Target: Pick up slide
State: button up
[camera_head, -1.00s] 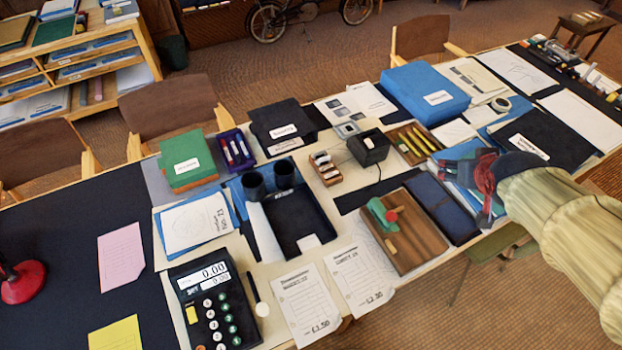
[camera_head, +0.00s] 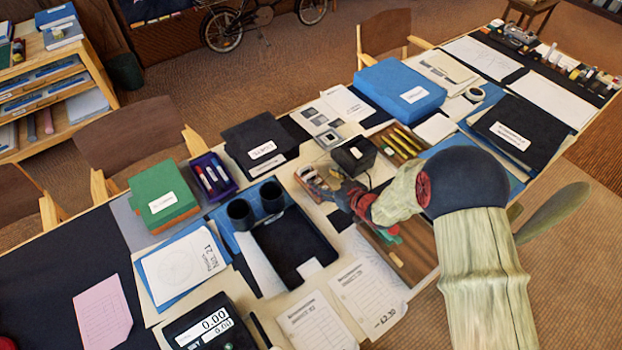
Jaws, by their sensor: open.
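Several small grey squares that look like slides (camera_head: 328,138) lie on and beside a pale sheet behind the black box; I cannot tell which one is the task's slide. A small wooden holder (camera_head: 309,178) with pale pieces upright in it, possibly slides too, stands in front of them. My gripper (camera_head: 335,194) is open, low over the table just right of this holder, its fingers pointing left. It partly covers the holder's right end, and I cannot tell whether they touch. Nothing shows between the fingers.
A black box (camera_head: 354,154) with a cord stands just behind my gripper. A black tray (camera_head: 296,246) and two dark cups (camera_head: 255,205) are at the left. A wooden board (camera_head: 420,250) lies under my arm. A blue box (camera_head: 400,88) stands farther back.

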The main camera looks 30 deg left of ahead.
aim_at(311, 174)
jog(key=b+x, duration=0.1)
jog(key=x, duration=0.2)
jog(key=b+x, duration=0.1)
jog(key=x, duration=0.3)
jog(key=shift+s+d+f, duration=0.1)
jog(key=shift+s+f, duration=0.1)
jog(key=shift+r, duration=0.1)
jog(key=shift+c, duration=0.5)
jog(key=c, duration=0.7)
jog(key=shift+c, duration=0.2)
